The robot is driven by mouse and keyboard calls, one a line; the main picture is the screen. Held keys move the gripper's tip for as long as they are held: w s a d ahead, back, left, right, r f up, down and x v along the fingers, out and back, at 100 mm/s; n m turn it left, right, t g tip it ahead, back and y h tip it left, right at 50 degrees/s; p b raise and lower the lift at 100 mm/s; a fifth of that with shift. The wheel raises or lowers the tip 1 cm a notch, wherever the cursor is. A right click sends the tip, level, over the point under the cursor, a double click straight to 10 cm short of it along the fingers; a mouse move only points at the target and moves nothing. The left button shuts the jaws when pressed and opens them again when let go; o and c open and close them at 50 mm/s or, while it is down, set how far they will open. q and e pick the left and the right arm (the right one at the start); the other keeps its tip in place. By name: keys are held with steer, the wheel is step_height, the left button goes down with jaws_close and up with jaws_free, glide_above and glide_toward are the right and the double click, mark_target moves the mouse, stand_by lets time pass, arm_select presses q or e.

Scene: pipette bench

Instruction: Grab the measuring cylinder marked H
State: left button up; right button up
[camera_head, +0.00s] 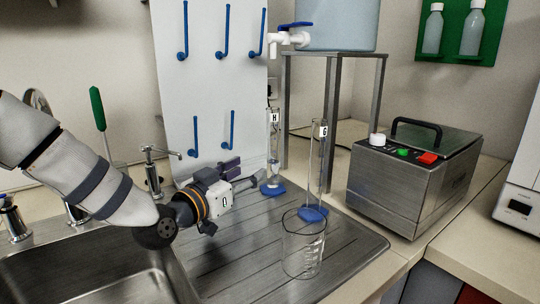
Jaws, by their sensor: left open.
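The measuring cylinder marked H (274,150) is clear glass with a blue base and stands upright on the ribbed steel drainboard, near its back edge. Its white label with the letter H shows near the top. My left gripper (252,177) is open, comes in low from the left, and points at the lower part of this cylinder. Its fingers are just left of the glass; I cannot tell whether they touch it. A second measuring cylinder, marked G (317,170), stands upright to the right and nearer. My right gripper is out of view.
A clear glass beaker (303,247) stands on the drainboard (235,265) in front of cylinder G. A metal stand (333,120) with a water tank is behind. A steel bath (405,185) is at right. A pegboard (200,90) rises behind; the sink (90,275) is at left.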

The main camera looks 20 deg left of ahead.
mark_target(270, 157)
arm_select(q)
steer(key=b+x, duration=0.2)
steer(key=x, duration=0.9)
steer(key=shift+d+f, duration=0.2)
steer(key=shift+w+r, duration=0.1)
steer(key=shift+w, duration=0.15)
steer(key=shift+r, duration=0.2)
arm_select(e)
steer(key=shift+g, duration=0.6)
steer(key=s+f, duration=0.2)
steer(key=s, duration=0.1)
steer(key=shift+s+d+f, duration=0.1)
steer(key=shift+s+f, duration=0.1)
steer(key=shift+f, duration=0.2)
arm_select(q)
jaws_close()
